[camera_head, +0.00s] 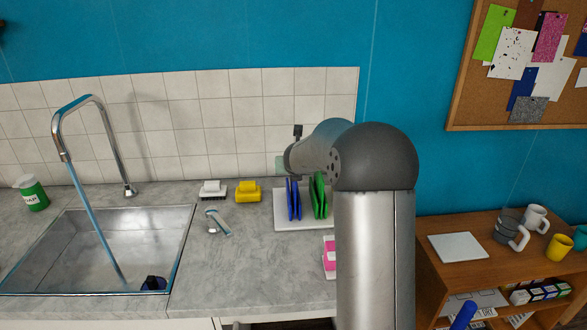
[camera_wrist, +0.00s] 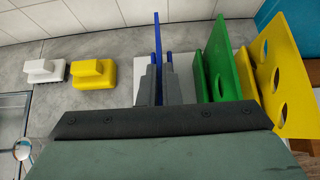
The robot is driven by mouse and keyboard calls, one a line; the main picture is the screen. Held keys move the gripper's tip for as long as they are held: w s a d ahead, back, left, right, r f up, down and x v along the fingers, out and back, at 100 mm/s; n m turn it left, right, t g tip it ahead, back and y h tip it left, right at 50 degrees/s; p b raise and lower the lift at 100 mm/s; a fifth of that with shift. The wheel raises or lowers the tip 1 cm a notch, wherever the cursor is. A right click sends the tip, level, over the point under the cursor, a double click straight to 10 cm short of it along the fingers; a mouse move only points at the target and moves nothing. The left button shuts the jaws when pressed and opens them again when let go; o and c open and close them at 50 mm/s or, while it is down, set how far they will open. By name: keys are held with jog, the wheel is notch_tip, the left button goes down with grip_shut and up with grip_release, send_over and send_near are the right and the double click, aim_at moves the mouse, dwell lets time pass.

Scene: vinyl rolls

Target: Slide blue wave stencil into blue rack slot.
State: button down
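My gripper (camera_wrist: 161,78) shows in the wrist view with its two grey fingers close together on either side of a thin upright blue panel. I take this panel to be the blue wave stencil (camera_wrist: 157,36); it is edge-on, so its wave shape does not show. In the head view, upright blue panels (camera_head: 293,199) stand on a white base (camera_head: 284,223). My arm hides the fingers there. How deep the stencil sits cannot be told.
Green panels (camera_wrist: 229,62) stand close to the right, with a yellow panel with holes (camera_wrist: 281,75) beyond. A white brush (camera_head: 213,191) and a yellow brush (camera_head: 248,192) lie left. The sink (camera_head: 90,245) is farther left. Tiled wall (camera_head: 215,120) is behind.

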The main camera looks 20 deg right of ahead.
jog(key=shift+f+b, duration=0.4)
jog(key=shift+f, duration=0.15)
jog(key=c, duration=1.6)
grip_release()
jog(key=shift+o, duration=0.2)
jog(key=shift+p+v, duration=1.15)
jog(key=shift+v, duration=2.85)
